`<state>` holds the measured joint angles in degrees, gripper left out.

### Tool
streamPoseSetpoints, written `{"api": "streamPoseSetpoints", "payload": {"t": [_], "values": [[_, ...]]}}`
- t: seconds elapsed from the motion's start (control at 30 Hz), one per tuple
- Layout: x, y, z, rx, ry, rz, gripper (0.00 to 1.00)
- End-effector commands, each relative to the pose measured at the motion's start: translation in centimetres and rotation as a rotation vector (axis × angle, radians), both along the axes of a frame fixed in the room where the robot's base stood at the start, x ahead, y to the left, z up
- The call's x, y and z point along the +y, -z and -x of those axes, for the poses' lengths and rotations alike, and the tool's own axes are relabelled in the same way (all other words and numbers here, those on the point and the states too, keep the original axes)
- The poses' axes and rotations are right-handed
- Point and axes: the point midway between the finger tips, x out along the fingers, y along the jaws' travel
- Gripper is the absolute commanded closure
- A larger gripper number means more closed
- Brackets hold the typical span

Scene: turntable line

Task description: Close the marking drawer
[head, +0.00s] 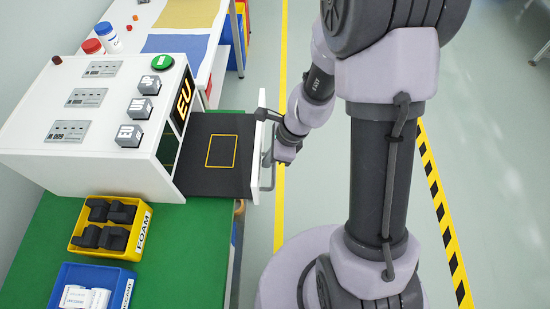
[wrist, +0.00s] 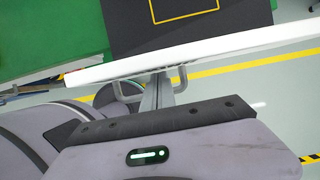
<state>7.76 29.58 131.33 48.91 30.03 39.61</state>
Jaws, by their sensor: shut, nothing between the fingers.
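The marking drawer (head: 204,174) is pulled out of the white marking machine (head: 40,160). Its dark bed with a yellow square outline is bare in the head view. The drawer's white front panel also shows in the wrist view (wrist: 215,46), with a grey bar handle (wrist: 130,94) on its outer face. My gripper (head: 270,160) is at the outer side of the drawer front, by the handle. In the wrist view my shut fingers (wrist: 157,92) reach up to the front between the handle's two ends. I cannot tell whether they touch the panel.
On the green bench (head: 180,240) stand a yellow FOAM bin (head: 141,236) with dark pieces and a blue bin (head: 122,292). Behind are a blue mat (head: 178,43) and two lidded jars.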

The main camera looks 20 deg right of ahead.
Motion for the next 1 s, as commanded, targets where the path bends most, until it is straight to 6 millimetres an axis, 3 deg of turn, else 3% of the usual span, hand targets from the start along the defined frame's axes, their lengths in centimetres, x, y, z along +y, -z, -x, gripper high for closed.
{"api": "streamPoseSetpoints", "payload": {"t": [0.4, 0.6, 0.8, 1.0], "values": [[10.9, -0.3, -3.4, 0.001, -0.006, -0.001, 1.0], [15.4, -0.4, -4.9, 0.002, -0.004, -0.001, 1.0], [18.2, -0.2, -5.8, 0.001, -0.002, 0.0, 1.0], [19.3, -0.1, -6.2, 0.001, 0.001, -0.001, 1.0]]}}
